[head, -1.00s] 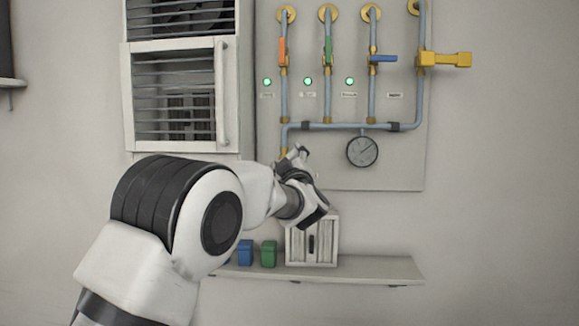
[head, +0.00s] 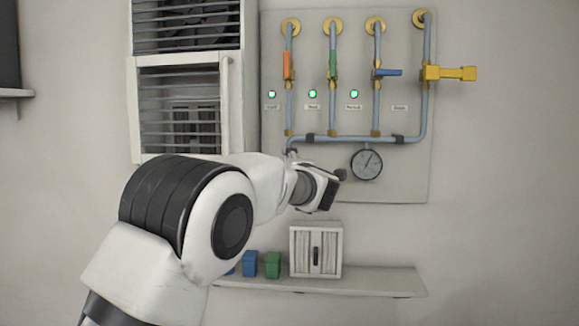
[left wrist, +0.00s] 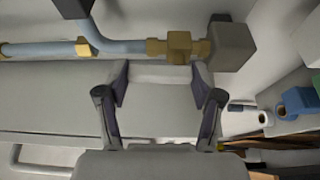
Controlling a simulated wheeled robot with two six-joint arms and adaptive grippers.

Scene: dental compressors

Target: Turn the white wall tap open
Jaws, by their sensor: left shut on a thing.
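The white tap handle (left wrist: 165,74) shows in the left wrist view as a pale bar spanning the space between my left gripper's fingers (left wrist: 166,84). A brass valve body (left wrist: 180,47) lies just beyond it, on the pipe, with a grey block at its right end. My left gripper is shut on the handle. In the head view my left gripper (head: 318,186) is below the lower left end of the pipework, and its own wrist hides its fingertips and most of the tap. My right gripper is not in view.
Orange (head: 287,65), green (head: 332,64), blue (head: 389,72) and yellow (head: 455,73) handles sit on pipes above. A round gauge (head: 367,164) hangs close to the gripper's upper right. A shelf (head: 370,282) below bears a small cabinet (head: 316,251) and coloured containers.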

